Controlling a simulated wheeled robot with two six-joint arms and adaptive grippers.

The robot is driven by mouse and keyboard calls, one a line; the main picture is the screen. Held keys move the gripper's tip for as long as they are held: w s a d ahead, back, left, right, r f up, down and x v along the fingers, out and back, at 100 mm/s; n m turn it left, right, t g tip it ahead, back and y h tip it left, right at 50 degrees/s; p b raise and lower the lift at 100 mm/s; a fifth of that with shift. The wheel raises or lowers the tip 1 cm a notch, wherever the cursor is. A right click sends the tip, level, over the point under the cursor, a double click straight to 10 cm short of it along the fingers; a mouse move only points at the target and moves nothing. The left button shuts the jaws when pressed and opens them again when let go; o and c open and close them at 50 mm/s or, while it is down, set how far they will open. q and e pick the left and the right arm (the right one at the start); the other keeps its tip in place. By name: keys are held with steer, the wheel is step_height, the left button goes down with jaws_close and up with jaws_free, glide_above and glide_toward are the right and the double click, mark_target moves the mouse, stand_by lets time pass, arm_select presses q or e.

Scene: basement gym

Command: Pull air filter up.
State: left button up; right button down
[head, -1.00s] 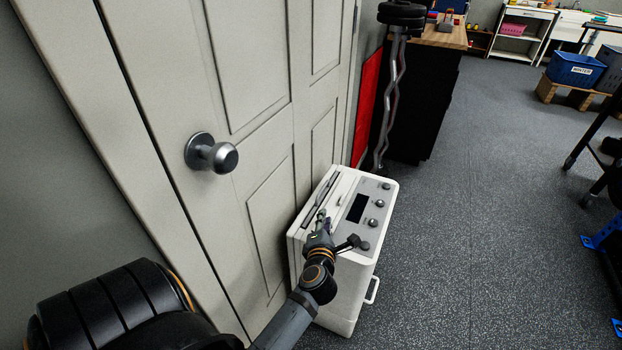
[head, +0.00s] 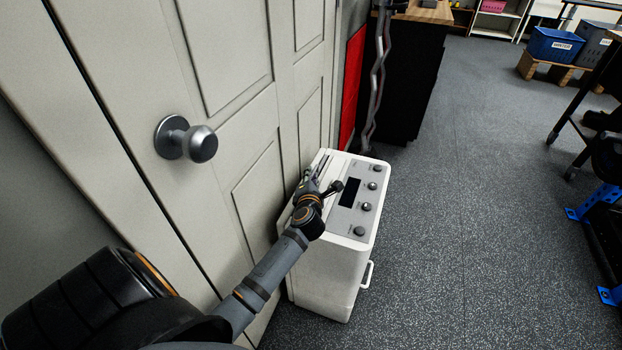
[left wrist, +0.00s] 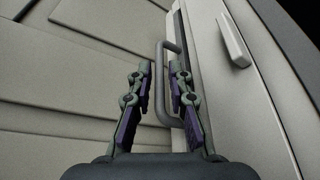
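A white box-shaped appliance (head: 322,270) stands on the floor against the door, with a grey control panel on top. In the left wrist view its top (left wrist: 228,120) carries a narrow dark slot and a grey loop handle (left wrist: 159,82), which I take to be the air filter's handle. My left gripper (head: 307,180) is over the top's left part. In the left wrist view the gripper (left wrist: 160,68) is open, with a finger on each side of the handle's bar. The filter body is not visible. My right gripper is not in view.
A pale panelled door (head: 205,90) with a round knob (head: 188,140) is close on the left. Knobs and a dark display are beside my gripper on the panel (head: 362,200). Open grey floor (head: 450,220) lies to the right.

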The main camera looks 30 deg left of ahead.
arm_select(q)
steer(key=shift+w+a, duration=0.1)
jaws_close()
stand_by(0.4)
